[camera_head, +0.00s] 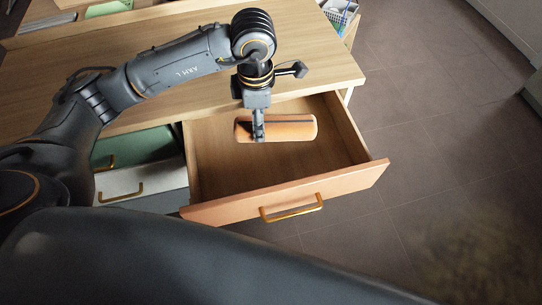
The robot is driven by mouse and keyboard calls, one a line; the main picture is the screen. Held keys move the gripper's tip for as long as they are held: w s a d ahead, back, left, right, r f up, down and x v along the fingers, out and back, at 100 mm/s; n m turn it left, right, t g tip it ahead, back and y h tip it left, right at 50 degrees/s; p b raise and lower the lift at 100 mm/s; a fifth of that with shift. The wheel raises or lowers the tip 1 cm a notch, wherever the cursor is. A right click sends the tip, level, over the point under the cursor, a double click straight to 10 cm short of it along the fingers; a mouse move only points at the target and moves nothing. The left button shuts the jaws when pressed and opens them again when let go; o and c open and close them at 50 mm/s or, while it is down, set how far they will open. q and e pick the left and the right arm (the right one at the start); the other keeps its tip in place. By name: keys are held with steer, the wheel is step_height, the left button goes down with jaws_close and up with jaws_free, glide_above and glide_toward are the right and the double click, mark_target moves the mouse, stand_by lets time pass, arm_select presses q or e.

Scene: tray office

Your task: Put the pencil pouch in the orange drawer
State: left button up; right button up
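The orange pencil pouch (292,129) is a rounded cylinder with a dark strip along its side. It is held over the open orange drawer (230,206). My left gripper (258,134) points down at the pouch's left part and looks shut on it. I cannot tell whether the pouch is above the drawer floor or touching it. The drawer is pulled well out, with a wooden inside, an orange front and a brass handle (291,208). No other thing shows inside it. My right gripper is out of view.
The wooden desk top (180,35) lies behind the drawer. Green (135,146) and white (130,184) drawer fronts are to the left. A wire basket (342,14) with items is at the top right. The tiled floor at the right is clear.

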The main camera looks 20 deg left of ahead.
arm_select(q)
step_height(320, 180, down, 2)
steer(key=shift+a+f+n+b, duration=0.15)
steer(key=shift+n+b, duration=0.25)
steer(key=shift+n, duration=0.7)
steer(key=b, duration=0.1)
glide_above(261, 160)
step_height(261, 160, down, 10)
steer(key=shift+s, duration=0.1)
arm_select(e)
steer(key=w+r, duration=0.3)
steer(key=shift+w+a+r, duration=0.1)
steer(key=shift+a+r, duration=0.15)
arm_select(q)
steer(key=shift+f, duration=0.15)
steer(key=o, duration=1.3)
steer(key=shift+c, duration=0.2)
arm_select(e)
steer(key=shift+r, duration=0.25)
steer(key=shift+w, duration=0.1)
